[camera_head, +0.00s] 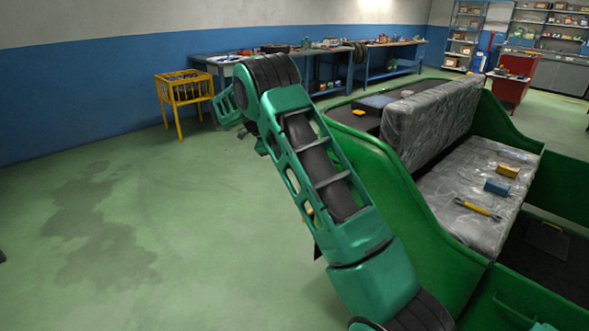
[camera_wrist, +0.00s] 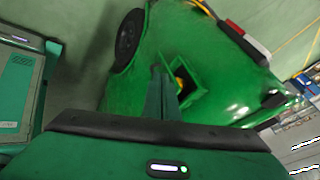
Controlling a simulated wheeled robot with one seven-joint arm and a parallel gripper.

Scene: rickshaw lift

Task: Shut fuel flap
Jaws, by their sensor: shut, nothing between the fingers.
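The green rickshaw (camera_head: 398,170) stands on the right in the head view. Its green body (camera_wrist: 225,50) also fills much of the wrist view, tilted. A square fuel opening (camera_wrist: 185,82) shows there, with something orange-yellow inside. A green panel at the opening's right side appears to be the flap (camera_wrist: 207,76), standing open; its exact angle is hard to tell. My gripper (camera_wrist: 158,72) is shut and empty. Its tips are just left of the opening, partly covering its edge; I cannot tell whether they touch.
A black wheel (camera_wrist: 129,39) and a red-and-white tail light (camera_wrist: 246,42) are near the opening. The grey seat (camera_head: 458,187) holds small tools and blocks. A yellow stand (camera_head: 184,91) and workbench (camera_head: 215,60) line the wall. The floor at left is clear.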

